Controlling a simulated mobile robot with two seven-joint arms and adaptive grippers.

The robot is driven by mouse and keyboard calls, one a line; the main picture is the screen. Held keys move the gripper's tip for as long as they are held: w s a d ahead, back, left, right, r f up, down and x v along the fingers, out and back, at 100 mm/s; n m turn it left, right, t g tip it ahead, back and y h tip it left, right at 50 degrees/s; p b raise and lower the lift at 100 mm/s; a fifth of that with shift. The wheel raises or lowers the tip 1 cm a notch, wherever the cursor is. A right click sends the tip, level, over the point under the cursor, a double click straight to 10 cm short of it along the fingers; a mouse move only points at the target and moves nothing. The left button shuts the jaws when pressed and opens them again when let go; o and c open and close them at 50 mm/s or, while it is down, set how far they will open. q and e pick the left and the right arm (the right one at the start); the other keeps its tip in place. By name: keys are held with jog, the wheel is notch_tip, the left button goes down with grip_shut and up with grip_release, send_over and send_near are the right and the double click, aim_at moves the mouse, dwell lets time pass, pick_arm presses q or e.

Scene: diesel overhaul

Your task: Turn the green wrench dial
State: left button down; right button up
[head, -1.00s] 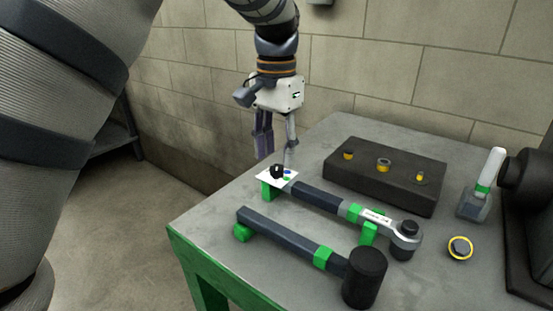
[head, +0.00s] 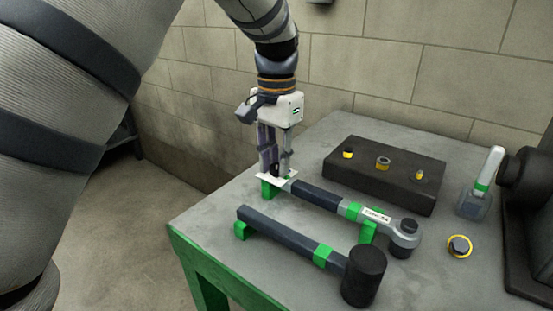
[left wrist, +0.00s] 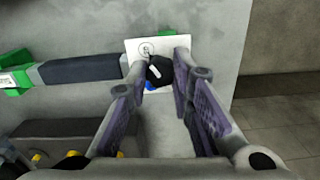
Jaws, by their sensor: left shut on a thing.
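The torque wrench (head: 325,197) lies on green rests on the workbench, its ratchet head at the right end. At its left end is a white dial card (head: 268,178); in the left wrist view the card (left wrist: 136,48) carries a black knob (left wrist: 159,70) with a white mark. My left gripper (head: 278,172) points down at this end; in the left wrist view its fingers (left wrist: 162,68) are shut on the knob, one on each side. My right gripper does not show.
A black-headed mallet (head: 300,240) lies in front of the wrench. Behind is a dark block (head: 390,180) with several small fittings. A yellow-rimmed ring (head: 460,247) and a white-handled tool (head: 484,185) are at the right. A brick wall stands behind the bench.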

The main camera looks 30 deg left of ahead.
pick_arm(q)
jog(key=n, duration=1.1)
jog(key=shift+d, duration=0.1)
jog(key=shift+n, duration=0.4)
dwell(0.4)
jog(key=c, duration=1.4)
grip_release()
jog(key=shift+r, duration=0.1)
